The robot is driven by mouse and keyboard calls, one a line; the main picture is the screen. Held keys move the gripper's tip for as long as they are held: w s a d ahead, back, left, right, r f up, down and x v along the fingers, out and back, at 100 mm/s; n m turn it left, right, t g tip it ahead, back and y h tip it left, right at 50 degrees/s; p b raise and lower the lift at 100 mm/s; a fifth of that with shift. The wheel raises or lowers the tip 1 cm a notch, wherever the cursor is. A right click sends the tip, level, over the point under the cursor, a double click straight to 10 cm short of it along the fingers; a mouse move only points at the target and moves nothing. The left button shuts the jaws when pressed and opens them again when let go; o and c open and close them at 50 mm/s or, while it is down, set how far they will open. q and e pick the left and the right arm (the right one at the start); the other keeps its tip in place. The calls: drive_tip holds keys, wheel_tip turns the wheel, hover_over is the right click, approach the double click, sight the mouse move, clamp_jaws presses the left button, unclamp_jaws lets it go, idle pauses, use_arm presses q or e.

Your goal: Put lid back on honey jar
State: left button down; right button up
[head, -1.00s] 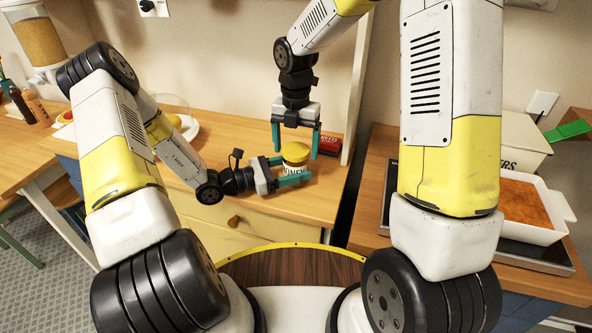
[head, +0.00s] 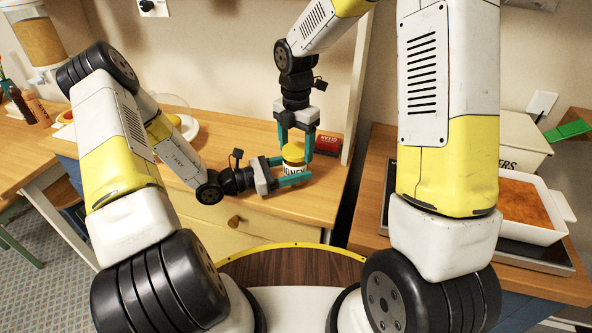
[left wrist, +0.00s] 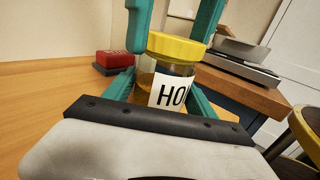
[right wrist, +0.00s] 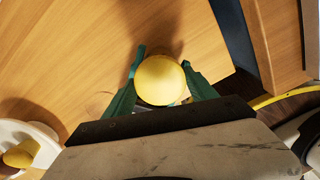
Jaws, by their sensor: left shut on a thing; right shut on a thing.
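The honey jar (head: 293,169) stands upright on the wooden counter, with dark lettering on a white label. The yellow lid (head: 293,152) sits level on top of it; the lid also shows in the left wrist view (left wrist: 177,46) and the right wrist view (right wrist: 160,80). I cannot tell whether it is screwed tight. My left gripper (head: 290,172) is shut around the jar's body from the left side; the amber jar (left wrist: 170,88) fills the space between its fingers. My right gripper (head: 296,152) points down from above, its teal fingers shut on opposite sides of the lid.
A red box (head: 329,145) lies just behind and right of the jar, close to the right gripper. A white plate (head: 187,127) is on the counter to the left. A white baking dish (head: 535,232) stands on the right-hand counter. The counter's front edge is near the jar.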

drive_tip(key=m, duration=0.9)
drive_tip(key=shift+m, duration=0.4)
drive_tip(key=m, duration=0.4)
drive_tip(key=shift+m, duration=0.4)
drive_tip(key=m, duration=0.4)
drive_tip(key=shift+m, duration=0.3)
drive_tip(key=m, duration=0.9)
drive_tip(key=shift+m, duration=0.4)
drive_tip(key=m, duration=0.4)
drive_tip(key=shift+f+m, duration=0.1)
drive_tip(key=shift+m, duration=0.3)
drive_tip(key=m, duration=0.5)
drive_tip(key=o, duration=1.6)
